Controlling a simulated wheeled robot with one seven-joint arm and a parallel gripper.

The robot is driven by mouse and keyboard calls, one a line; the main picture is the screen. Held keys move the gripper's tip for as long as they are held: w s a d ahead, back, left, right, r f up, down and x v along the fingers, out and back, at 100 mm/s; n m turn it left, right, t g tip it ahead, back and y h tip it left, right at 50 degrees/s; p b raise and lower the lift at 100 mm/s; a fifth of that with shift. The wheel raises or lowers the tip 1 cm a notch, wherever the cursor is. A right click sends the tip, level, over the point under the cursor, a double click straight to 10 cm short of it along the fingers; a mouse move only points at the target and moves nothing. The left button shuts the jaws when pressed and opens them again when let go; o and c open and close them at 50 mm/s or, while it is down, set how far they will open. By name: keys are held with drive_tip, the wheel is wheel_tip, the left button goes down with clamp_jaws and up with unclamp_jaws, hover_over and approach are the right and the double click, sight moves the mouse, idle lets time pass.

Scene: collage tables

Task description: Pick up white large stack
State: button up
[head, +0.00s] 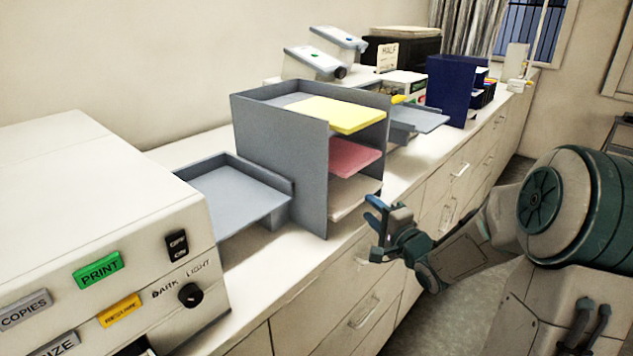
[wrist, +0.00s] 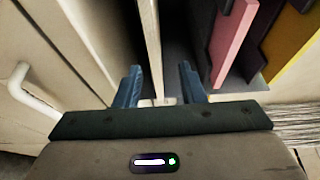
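The large white stack (head: 355,196) lies on the bottom shelf of the grey paper organizer (head: 290,150), its front edge sticking out a little. In the wrist view a pale strip (wrist: 150,40), which looks like this stack seen edge-on, runs ahead between the fingers. My gripper (head: 374,222) is open just in front of the bottom shelf, its fingers one above the other. In the wrist view the blue fingers of my gripper (wrist: 158,85) are spread, with a gap between them. I cannot tell whether either finger touches the stack.
A pink stack (head: 354,157) is on the middle shelf and a yellow stack (head: 335,113) on top. A grey tray (head: 232,196) and a copier (head: 95,230) stand to the left. The drawer handle (wrist: 35,92) is left of the fingers in the wrist view.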

sight(359, 203)
drive_tip(key=x, duration=0.5)
drive_tip(key=shift+w+a+f, duration=0.2)
drive_tip(key=shift+a+f, duration=0.2)
clamp_jaws()
